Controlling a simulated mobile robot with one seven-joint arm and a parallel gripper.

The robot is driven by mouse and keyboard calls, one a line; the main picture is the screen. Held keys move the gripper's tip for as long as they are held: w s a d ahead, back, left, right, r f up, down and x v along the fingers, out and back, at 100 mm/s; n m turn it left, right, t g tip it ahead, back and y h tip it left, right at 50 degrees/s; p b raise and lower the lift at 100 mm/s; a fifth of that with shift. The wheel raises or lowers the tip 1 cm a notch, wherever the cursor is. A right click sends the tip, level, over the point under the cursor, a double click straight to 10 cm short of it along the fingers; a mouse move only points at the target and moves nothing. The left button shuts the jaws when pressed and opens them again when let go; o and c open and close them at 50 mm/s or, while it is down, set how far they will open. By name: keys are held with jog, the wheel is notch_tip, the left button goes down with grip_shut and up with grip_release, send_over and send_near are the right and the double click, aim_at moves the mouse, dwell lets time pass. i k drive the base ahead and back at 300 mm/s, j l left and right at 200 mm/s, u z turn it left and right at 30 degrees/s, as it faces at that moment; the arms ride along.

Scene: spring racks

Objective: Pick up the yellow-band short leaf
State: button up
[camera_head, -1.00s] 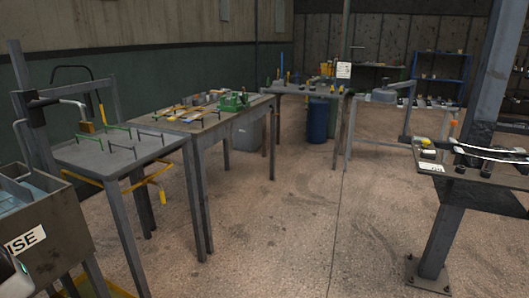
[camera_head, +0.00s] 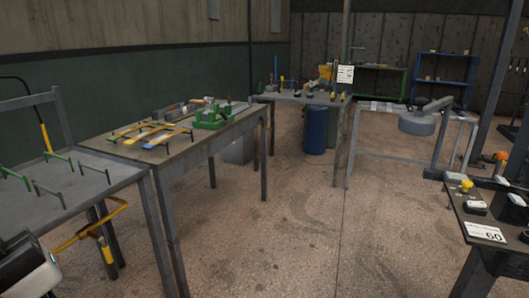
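Several flat strips with yellow and blue colouring (camera_head: 155,136) lie on and around small racks on the middle workbench (camera_head: 190,154), left of centre. They are too small here to tell which one is the yellow-band short leaf. A white and black part of my arm (camera_head: 28,268) shows at the lower left corner. My gripper's fingers are not in view, and nothing held can be seen.
A grey table (camera_head: 85,185) with green and dark rod holders stands at the left. A green vice-like fixture (camera_head: 210,116) sits on the workbench. A dark table (camera_head: 490,232) with a "60" sign stands at the right. The central floor is clear.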

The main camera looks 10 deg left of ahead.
aim_at(133, 140)
jog(key=i+u, duration=0.1)
jog(key=i, duration=0.5)
jog(key=i+l+u, duration=0.1)
jog(key=i, duration=0.5)
jog(key=i+l+u, duration=0.15)
jog(key=i+u, duration=0.25)
jog(key=i+l+u, duration=0.75)
jog(key=i+l, duration=0.15)
jog(key=i, duration=0.55)
